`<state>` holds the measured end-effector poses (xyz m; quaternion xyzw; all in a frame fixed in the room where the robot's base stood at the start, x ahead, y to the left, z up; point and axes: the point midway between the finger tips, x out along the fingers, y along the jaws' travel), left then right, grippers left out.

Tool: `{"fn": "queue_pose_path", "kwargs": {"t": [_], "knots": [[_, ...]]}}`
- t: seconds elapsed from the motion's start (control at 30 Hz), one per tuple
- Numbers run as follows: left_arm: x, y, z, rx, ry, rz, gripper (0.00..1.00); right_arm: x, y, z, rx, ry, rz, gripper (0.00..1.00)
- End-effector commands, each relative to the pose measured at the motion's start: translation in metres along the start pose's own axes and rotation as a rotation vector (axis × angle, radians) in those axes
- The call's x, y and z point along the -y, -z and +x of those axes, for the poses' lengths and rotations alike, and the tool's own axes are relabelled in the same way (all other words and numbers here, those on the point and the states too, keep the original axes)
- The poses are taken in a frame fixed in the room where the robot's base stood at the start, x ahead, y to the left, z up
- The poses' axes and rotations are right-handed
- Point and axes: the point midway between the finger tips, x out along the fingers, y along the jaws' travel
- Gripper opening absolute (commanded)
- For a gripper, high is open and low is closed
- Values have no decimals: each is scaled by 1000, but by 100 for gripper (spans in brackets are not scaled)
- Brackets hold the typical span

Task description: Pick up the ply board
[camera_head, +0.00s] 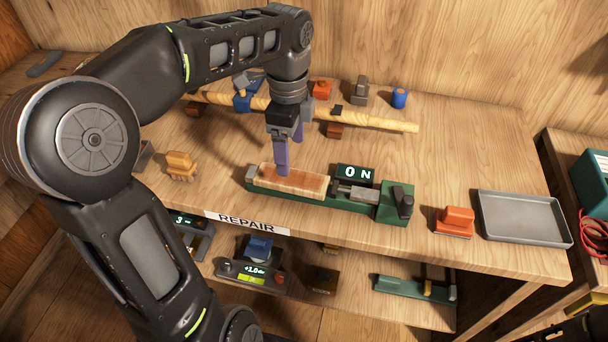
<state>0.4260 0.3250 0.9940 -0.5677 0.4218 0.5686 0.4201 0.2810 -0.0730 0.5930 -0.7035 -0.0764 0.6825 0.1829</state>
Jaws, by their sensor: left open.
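The ply board, seemingly the flat wooden piece (310,185) with a reddish-brown top and paler edges, lies on the left part of a green clamp-like fixture (352,209) on the bench. My left gripper (290,156) points down over the board's left half with its purple fingers apart, one nearer and one farther. The near fingertip overlaps the board in the picture; I cannot tell whether it touches. Nothing shows held between the fingers. My right gripper is not in view.
A small "ON" display (355,173) stands just behind the fixture. A long wooden rod (375,121) lies behind. A yellow brush-like block (181,165) is left; an orange block (455,221) and grey tray (525,218) are right. A lower shelf holds devices. The bench's right back is clear.

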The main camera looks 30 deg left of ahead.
Motion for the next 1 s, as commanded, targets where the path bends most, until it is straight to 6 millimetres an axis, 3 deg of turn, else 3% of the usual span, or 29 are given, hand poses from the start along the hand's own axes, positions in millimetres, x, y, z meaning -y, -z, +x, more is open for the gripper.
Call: {"fn": "queue_pose_path", "kwargs": {"t": [0.3,0.6,1.0], "knots": [[-1,-1,-1,2,-1,2,78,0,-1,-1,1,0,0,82],[-1,0,24,2,-1,2,78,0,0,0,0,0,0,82],[-1,0,33,2,-4,0,78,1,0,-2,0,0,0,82]]}}
